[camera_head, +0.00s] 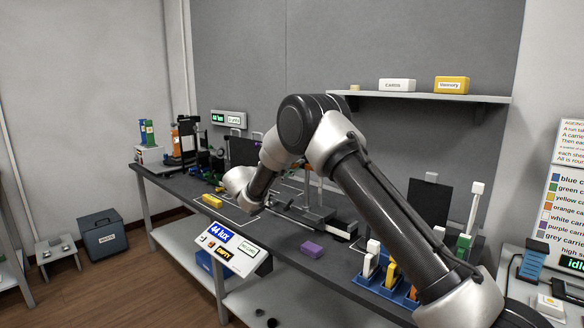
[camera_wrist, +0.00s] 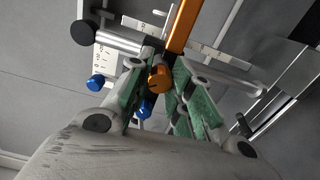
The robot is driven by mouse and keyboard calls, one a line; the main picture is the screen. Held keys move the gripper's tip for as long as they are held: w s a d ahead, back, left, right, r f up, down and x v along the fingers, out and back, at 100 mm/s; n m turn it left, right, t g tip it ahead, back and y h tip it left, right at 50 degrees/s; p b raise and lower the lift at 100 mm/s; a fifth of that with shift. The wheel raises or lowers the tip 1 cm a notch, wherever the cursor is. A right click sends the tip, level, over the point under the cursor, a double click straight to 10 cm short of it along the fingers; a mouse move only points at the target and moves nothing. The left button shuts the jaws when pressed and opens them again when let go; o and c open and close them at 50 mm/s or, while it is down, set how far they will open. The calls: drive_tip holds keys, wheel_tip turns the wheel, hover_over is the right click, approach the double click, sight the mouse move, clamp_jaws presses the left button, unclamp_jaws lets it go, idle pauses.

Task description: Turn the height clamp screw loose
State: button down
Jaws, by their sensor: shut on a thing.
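In the wrist view my gripper (camera_wrist: 158,72) has its green-padded fingers closed around a short orange knob (camera_wrist: 160,78), which looks like the height clamp screw. The knob sits beside a dark block at the lower end of an orange bar (camera_wrist: 184,26). A blue knob (camera_wrist: 96,82) shows left of the fingers. Another blue knob (camera_wrist: 145,107) shows between the fingers, below the orange one. In the head view my arm reaches over the bench, and its wrist hides the gripper and the screw.
The dark bench (camera_head: 330,262) holds a purple block (camera_head: 313,250), a yellow block (camera_head: 212,201) and a blue rack (camera_head: 372,284) of coloured carriers near the front. A lux display (camera_head: 222,243) hangs at the front edge. A shelf (camera_head: 420,96) with boxes is on the back wall.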

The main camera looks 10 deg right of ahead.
drive_tip(key=shift+n, duration=1.3)
drive_tip(key=c, duration=1.3)
unclamp_jaws()
drive_tip(key=shift+o, duration=0.2)
drive_tip(key=shift+a, duration=0.15)
drive_tip(key=v, duration=1.1)
drive_tip(key=shift+s+a, duration=0.25)
drive_tip(key=shift+a, duration=0.05)
drive_tip(key=shift+f+n, duration=0.1)
drive_tip(key=shift+n, duration=0.3)
